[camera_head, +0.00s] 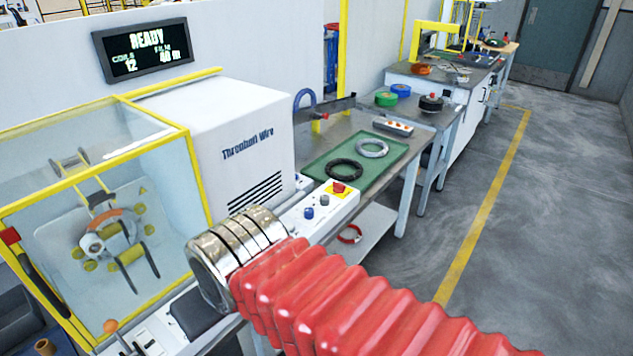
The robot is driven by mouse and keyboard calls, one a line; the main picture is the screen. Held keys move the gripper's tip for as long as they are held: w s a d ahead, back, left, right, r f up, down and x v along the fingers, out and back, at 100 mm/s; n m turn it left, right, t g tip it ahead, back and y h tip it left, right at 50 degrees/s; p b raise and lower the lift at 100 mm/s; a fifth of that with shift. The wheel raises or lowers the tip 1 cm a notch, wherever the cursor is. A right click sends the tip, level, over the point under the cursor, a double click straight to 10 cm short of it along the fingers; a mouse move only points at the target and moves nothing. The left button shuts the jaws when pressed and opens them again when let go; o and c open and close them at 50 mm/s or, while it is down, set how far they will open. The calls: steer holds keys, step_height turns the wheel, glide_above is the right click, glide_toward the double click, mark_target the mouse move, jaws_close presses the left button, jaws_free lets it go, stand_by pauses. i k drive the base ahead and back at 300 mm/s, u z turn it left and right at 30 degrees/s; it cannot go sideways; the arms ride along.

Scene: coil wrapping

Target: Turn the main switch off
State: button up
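A red knob on a yellow plate (340,188) sits at the far end of the white control box (318,215) beside the wire machine. It looks like the main switch, but its handle is too small to tell which way it is turned. A blue knob (309,213) and a grey knob (324,200) are on the same box. My arm, a red bellows sleeve ending in metal rings, reaches in from the lower right, in front of the box's near end. No gripper fingers show, and nothing held can be seen.
The white machine (222,130) has a yellow-framed clear guard (92,180). A display (145,50) reads READY. A green mat (325,163) holds a black coil (344,169) and a grey coil (372,148). Open floor (540,250) lies to the right.

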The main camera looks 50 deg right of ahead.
mark_target(339, 188)
steer(key=u, duration=2.05)
steer(key=k, duration=1.1)
steer(key=z, duration=1.8)
